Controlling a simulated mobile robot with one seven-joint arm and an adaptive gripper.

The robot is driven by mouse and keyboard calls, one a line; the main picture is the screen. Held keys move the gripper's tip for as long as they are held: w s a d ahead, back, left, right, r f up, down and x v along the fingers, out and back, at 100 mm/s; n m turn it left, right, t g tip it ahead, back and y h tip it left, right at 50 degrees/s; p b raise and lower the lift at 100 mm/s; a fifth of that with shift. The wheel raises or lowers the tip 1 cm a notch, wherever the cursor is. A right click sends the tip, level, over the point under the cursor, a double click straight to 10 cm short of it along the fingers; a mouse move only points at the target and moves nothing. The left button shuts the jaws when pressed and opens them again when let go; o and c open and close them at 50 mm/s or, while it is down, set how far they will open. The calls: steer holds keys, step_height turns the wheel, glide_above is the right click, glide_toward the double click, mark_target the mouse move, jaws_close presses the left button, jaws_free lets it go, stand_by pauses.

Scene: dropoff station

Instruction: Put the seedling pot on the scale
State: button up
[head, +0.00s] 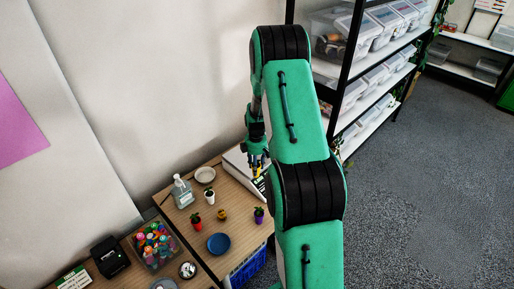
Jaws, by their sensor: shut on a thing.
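My gripper (257,168) is at the back right of the wooden table, pointing down over the white scale (235,160). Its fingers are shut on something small. A bit of yellow shows at the fingertips, but the held thing is too small and covered to make out, so I cannot tell whether it touches the scale. The arm hides the scale's right side. Small potted plants stand on the table in front of the scale: a white pot (210,198), a red pot (196,225) and a purple pot (259,216). I cannot tell which is the seedling pot.
A small yellow pot (221,214), a blue dish (219,243), a pale bowl (205,174) and a pump bottle (182,192) share the table. A clear bin of colourful items (155,246) and a black device (109,257) stand left. Shelving (345,95) rises behind the arm.

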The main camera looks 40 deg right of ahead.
steer(key=shift+s+d+r+n+p, duration=0.25)
steer(key=shift+s+d+p, duration=0.15)
steer(key=shift+d+p, duration=0.2)
steer(key=shift+s+d+r+n+p, duration=0.25)
steer(key=shift+s+d+p, duration=0.15)
steer(key=shift+d, duration=0.2)
steer(key=shift+w, duration=0.1)
steer(key=w+d+f+p, duration=0.1)
steer(key=w+d, duration=0.8)
steer(key=w, duration=0.3)
steer(key=shift+w+d+f, duration=0.25)
steer(key=shift+w, duration=0.15)
steer(key=shift+f, duration=0.1)
steer(key=shift+f+p, duration=0.45)
steer(key=shift+f, duration=1.2)
steer(key=shift+f, duration=0.15)
steer(key=o, duration=1.2)
